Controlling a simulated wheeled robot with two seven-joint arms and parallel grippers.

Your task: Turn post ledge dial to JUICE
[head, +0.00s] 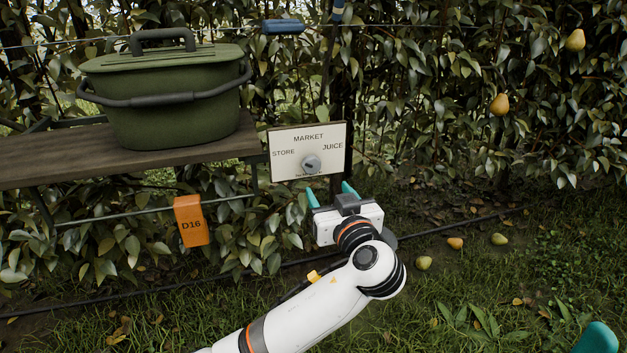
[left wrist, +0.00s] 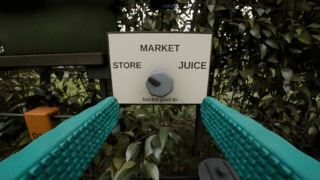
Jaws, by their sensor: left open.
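The white dial panel (head: 290,140) carries the words MARKET at the top, STORE at left and JUICE at right. Its grey dial (head: 312,163) sits at the lower middle. In the left wrist view the dial (left wrist: 160,84) has a dark mark on its upper left side, toward STORE. My left gripper (head: 330,192) is open and empty, just below and in front of the panel. In the left wrist view its teal fingers (left wrist: 159,103) stand wide on both sides of the dial, apart from it. A teal tip of my right gripper (head: 597,338) shows at the lower right corner.
A green lidded bucket (head: 165,100) stands on a wooden shelf (head: 50,160) left of the panel. An orange D16 tag (head: 191,221) hangs on a wire below. Pears hang at right (head: 500,104) and several lie on the grass (head: 455,243). Leafy hedge stands behind.

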